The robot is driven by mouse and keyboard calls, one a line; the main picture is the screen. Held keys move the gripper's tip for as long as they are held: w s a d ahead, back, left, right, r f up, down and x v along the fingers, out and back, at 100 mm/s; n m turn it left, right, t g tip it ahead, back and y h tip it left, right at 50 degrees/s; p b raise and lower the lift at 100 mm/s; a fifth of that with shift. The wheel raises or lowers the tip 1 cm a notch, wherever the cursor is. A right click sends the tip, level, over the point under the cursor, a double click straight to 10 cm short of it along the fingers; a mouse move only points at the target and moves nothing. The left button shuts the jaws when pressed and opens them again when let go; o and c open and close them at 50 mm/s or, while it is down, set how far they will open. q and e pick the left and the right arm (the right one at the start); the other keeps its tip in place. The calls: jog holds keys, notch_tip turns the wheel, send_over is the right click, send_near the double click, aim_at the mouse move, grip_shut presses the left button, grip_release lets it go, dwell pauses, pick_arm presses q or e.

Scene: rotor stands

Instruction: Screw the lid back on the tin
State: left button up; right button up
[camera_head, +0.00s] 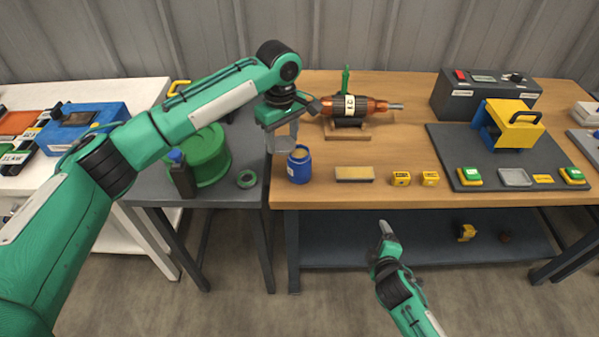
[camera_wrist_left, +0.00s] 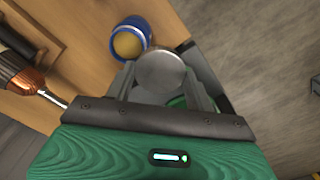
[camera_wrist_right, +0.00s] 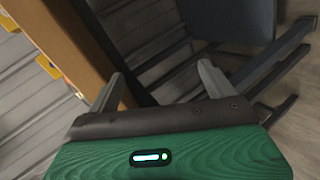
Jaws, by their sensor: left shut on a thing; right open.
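The blue tin (camera_head: 299,167) stands upright near the left front corner of the wooden bench. Its top is uncovered and shows a tan inside; it also shows in the left wrist view (camera_wrist_left: 133,28). My left gripper (camera_head: 283,143) is shut on the round silver lid (camera_wrist_left: 160,74). It holds the lid up beside the tin, on the tin's left in the head view, apart from its opening. The lid is hard to make out between the fingers in the head view. My right gripper (camera_head: 385,230) is open and empty, low in front of the bench; its spread fingers show in the right wrist view (camera_wrist_right: 160,80).
A rotor (camera_head: 350,108) rests on a wooden stand behind the tin. A tan block (camera_head: 354,174) and two small yellow blocks (camera_head: 401,178) lie to its right.

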jog(key=w+a+r+n+t+y, duration=0.1)
jog(key=r+n+t, duration=0.1)
jog(key=r, duration=0.3)
jog(key=w+a+r+n+t+b, duration=0.1)
jog(key=w+a+r+n, duration=0.15)
jog(key=r, duration=0.35)
jog(key=w+a+r+n+t+y, duration=0.1)
jog(key=r+n+t, duration=0.15)
jog(key=r, duration=0.25)
jog(key=n+g+y, duration=0.5)
jog(key=n+y, duration=0.6)
jog(key=n, duration=1)
send_near(307, 167)
jog(key=shift+w+t, duration=0.25)
jog(key=shift+w, duration=0.55)
jog(key=shift+a+f+n+g+y, duration=0.1)
jog(key=shift+f+n+g+y, duration=0.15)
jog(key=shift+n, duration=0.35)
jog(key=shift+a+f+n+g+y, duration=0.15)
jog(key=shift+n+g, duration=0.2)
jog(key=shift+n, duration=0.25)
pick_arm(q)
jog(key=w+d+r+n, duration=0.1)
jog(key=d, duration=0.1)
jog(key=w+d+r+n, duration=0.1)
jog(key=w+d, duration=0.1)
jog(key=shift+w+r, duration=0.1)
jog(key=shift+w, duration=0.15)
pick_arm(e)
jog(key=shift+d, duration=0.1)
